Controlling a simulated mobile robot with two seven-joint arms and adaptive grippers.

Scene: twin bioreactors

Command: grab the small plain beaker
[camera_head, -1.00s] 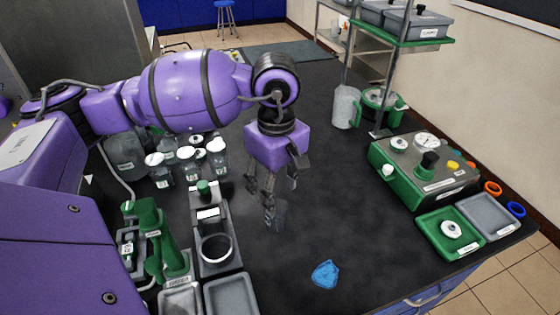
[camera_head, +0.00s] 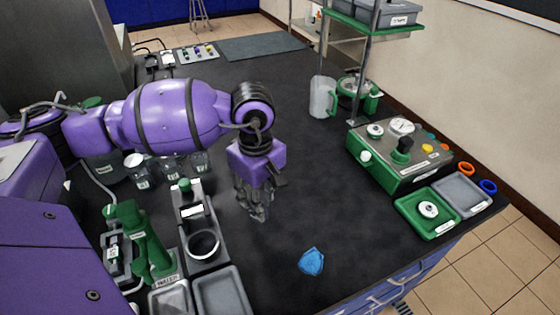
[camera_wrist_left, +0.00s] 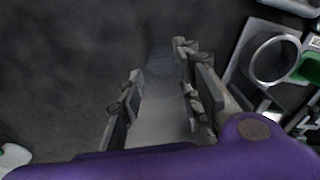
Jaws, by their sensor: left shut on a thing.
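My left gripper (camera_head: 258,206) hangs fingers down over the middle of the black bench. The left wrist view shows its two fingers (camera_wrist_left: 158,66) on either side of a faint, see-through beaker (camera_wrist_left: 160,112), and they are shut on it. The beaker is small and clear, without visible markings. In the head view it is hard to make out among the dark fingers, and I cannot tell whether its base touches the bench. My right gripper is in neither view.
A grey stand with a ring (camera_head: 203,244) and a green device (camera_head: 146,240) stand left of the gripper. Lidded bottles (camera_head: 138,172) are partly behind my arm. A blue object (camera_head: 312,262) lies near the front edge. A clear jug (camera_head: 322,97) and a green control box (camera_head: 398,155) stand right.

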